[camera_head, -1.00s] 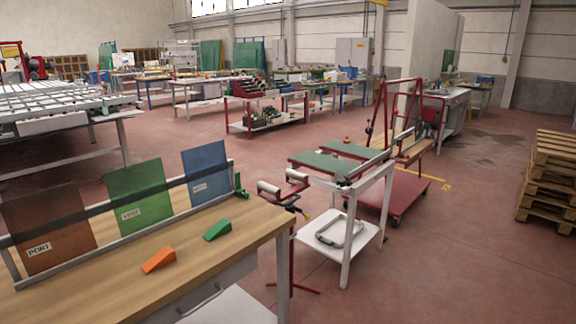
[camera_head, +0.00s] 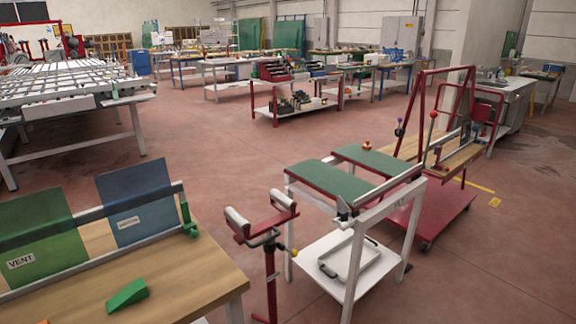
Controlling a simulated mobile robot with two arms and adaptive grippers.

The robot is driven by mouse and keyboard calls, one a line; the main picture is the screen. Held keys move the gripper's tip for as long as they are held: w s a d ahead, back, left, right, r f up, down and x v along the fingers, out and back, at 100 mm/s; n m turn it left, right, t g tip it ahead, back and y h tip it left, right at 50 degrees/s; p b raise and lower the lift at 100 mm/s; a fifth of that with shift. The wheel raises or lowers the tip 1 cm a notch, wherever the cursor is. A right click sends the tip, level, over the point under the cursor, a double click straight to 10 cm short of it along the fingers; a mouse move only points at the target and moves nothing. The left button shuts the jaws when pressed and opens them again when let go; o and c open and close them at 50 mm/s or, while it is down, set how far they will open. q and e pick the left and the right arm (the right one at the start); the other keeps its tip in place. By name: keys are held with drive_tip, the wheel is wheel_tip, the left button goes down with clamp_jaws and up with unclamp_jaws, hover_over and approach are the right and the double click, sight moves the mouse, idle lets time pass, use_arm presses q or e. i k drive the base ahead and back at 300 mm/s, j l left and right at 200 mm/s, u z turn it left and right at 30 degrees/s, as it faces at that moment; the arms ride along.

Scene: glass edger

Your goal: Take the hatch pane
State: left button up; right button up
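A blue pane (camera_head: 135,195) stands tilted in a rack on the wooden workbench at the lower left. Its white label is too small to read surely. A green pane (camera_head: 32,228) labelled VENT stands left of it, cut by the picture's left edge. A green clamp-like part (camera_head: 187,216) sits at the rack's right end. Neither of my grippers is in view.
A green wedge (camera_head: 127,296) lies on the workbench (camera_head: 195,270). A red roller stand (camera_head: 270,262) and a white-framed machine with green pads (camera_head: 318,177) stand to its right. A red cart (camera_head: 430,217) is beyond. Open floor (camera_head: 205,150) lies behind the bench.

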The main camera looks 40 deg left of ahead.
sight(138, 200)
drive_tip(key=i+l+u, duration=0.15)
drive_tip(key=i+u, duration=0.2)
drive_tip(key=i, duration=0.2)
drive_tip(key=i+l+u, duration=0.35)
drive_tip(key=i, duration=0.15)
drive_tip(key=i+l+u, duration=0.1)
drive_tip(key=u, duration=0.35)
drive_tip(key=i+l+u, duration=0.15)
drive_tip(key=u, duration=0.3)
drive_tip(key=i+l+u, duration=0.2)
drive_tip(key=u, duration=0.25)
drive_tip(key=i+l+u, duration=0.1)
drive_tip(key=u, duration=0.35)
drive_tip(key=l+u, duration=0.45)
drive_tip(key=j, duration=0.1)
